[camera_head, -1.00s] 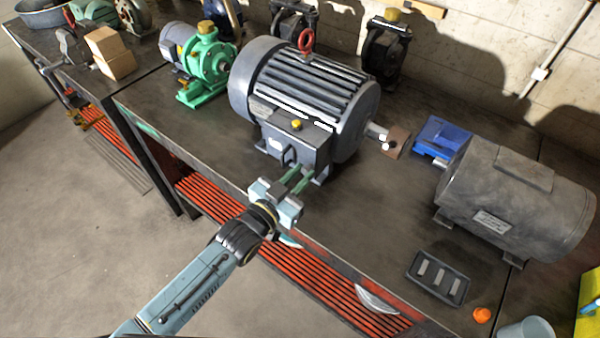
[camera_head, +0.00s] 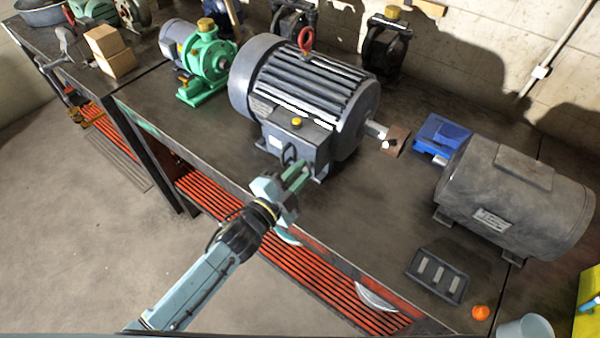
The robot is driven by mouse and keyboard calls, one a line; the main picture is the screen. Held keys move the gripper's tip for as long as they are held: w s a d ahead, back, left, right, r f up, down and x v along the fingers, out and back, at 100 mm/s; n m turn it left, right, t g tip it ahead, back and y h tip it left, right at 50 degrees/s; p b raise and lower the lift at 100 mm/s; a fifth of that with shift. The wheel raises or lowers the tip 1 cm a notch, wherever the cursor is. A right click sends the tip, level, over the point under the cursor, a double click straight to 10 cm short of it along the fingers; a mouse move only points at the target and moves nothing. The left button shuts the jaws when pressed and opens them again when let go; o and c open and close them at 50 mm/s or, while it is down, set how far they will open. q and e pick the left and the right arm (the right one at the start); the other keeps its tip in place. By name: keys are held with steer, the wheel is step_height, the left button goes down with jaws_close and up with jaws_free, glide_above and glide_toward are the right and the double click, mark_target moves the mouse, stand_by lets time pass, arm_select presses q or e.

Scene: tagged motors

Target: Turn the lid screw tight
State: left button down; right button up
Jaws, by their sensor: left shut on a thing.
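The large grey motor (camera_head: 335,100) stands on the bench with a terminal box (camera_head: 312,143) on its near side. A yellow knob (camera_head: 296,122) sits on the top of the box, clear of my gripper. My left gripper (camera_head: 300,172) reaches in from the lower left, and its green fingertips are at the lower front of the box lid. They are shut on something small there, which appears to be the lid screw. The fingers hide it, so I cannot see how deep it sits. My right gripper is not in view.
A second grey motor (camera_head: 520,200) stands at the right, near a blue vise (camera_head: 437,137). A black tray (camera_head: 437,273) and an orange cap (camera_head: 480,312) lie at the front right. A green pump (camera_head: 207,65) stands at the left. The bench front between motor and tray is clear.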

arm_select(q)
steer(key=shift+s+f+m, duration=0.1)
steer(key=shift+f+m, duration=0.05)
steer(key=shift+m, duration=0.7)
steer(key=shift+s+f+m, duration=0.1)
steer(key=shift+f+m, duration=0.05)
steer(key=shift+m, duration=0.7)
steer(key=shift+b, duration=0.3)
steer(key=c, duration=1.7)
jaws_free()
steer(key=shift+a, duration=0.1)
steer(key=o, duration=0.4)
steer(key=shift+r, duration=0.15)
steer(key=b+v, duration=0.1)
steer(key=v, duration=1.2)
